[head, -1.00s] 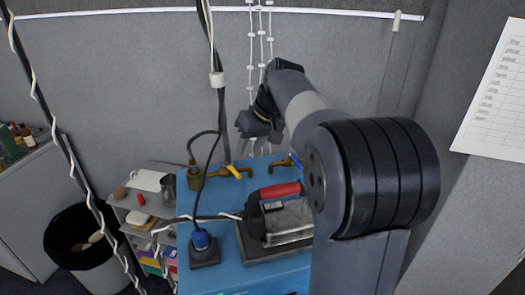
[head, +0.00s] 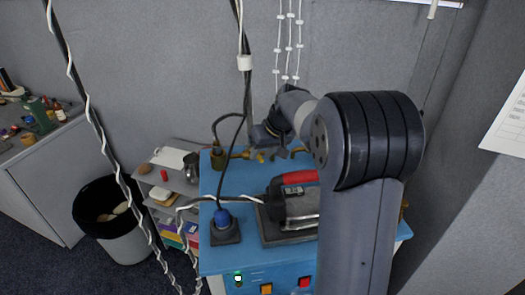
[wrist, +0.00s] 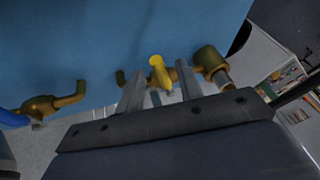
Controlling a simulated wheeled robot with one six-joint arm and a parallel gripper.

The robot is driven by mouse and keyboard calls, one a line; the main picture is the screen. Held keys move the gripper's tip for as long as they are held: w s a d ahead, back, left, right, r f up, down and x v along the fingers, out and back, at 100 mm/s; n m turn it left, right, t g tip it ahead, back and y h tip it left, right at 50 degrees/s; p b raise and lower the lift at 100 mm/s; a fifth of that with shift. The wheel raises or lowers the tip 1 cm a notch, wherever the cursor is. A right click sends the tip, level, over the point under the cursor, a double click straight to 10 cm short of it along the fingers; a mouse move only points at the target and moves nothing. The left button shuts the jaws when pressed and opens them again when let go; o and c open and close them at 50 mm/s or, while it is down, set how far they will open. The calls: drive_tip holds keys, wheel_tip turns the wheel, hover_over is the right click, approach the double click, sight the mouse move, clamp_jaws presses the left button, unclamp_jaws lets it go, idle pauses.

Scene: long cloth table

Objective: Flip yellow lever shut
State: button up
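The yellow lever (wrist: 159,72) shows near the middle of the wrist view, seen nearly end-on. It belongs to the brass valve at the back of the blue bench top (wrist: 100,40). The valve's brass body (wrist: 208,60) is to the right of the lever in that view. My gripper (wrist: 158,77) is open, with one finger on each side of the lever in the picture. I cannot tell whether either finger touches it. In the head view my gripper (head: 270,150) is low behind the bench's back edge area, and it hides part of the valves.
A second brass valve (wrist: 42,106) with a blue handle (wrist: 8,118) is at the left of the wrist view. Cables hang left of my arm.

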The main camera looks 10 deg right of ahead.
clamp_jaws()
idle(0.3)
idle(0.3)
